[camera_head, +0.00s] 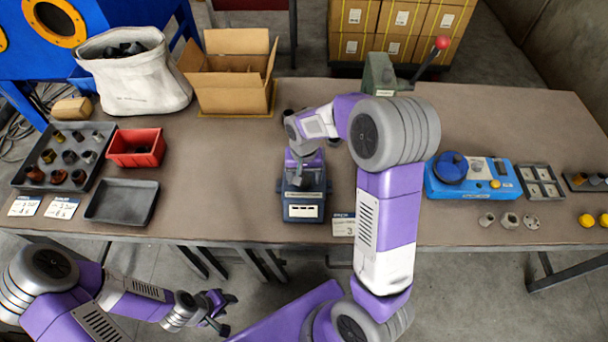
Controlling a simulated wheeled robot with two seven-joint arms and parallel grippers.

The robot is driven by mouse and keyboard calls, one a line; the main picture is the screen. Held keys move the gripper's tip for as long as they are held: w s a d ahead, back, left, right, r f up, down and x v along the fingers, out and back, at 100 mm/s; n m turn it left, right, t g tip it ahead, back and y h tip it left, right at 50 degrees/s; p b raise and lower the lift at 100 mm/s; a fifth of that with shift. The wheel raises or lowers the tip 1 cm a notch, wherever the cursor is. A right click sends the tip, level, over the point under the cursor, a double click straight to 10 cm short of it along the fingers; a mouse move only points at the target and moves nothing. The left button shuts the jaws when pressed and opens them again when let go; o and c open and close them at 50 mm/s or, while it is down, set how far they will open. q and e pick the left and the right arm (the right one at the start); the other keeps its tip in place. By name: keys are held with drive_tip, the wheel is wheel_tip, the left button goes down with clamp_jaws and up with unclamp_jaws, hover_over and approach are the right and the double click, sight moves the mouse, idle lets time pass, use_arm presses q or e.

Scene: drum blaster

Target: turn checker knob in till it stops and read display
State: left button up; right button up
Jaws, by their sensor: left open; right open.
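A small dark-blue device (304,212) with a white front panel stands near the table's front edge, left of my upright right arm. My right gripper (303,178) points down at its top; the fingers are mostly hidden by my wrist, so contact with a knob cannot be told. Any reading on the panel is too small to make out. A light-blue unit (478,190) with a round dark-blue knob (451,167) and a yellow button sits to the right of my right arm. My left gripper (226,312) is open and empty, low in front of the table.
At left are a tray of small cylinders (25,180), a red bin (137,160) and an empty grey tray (122,202). A white bag (140,85), an open carton (232,98) and a green lever press (381,78) stand at the back. Loose metal parts (510,221) lie at right.

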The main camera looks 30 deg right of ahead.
wheel_tip(320, 180, up, 8)
drive_tip(key=shift+f+p, duration=0.2)
drive_tip(key=shift+p, duration=0.85)
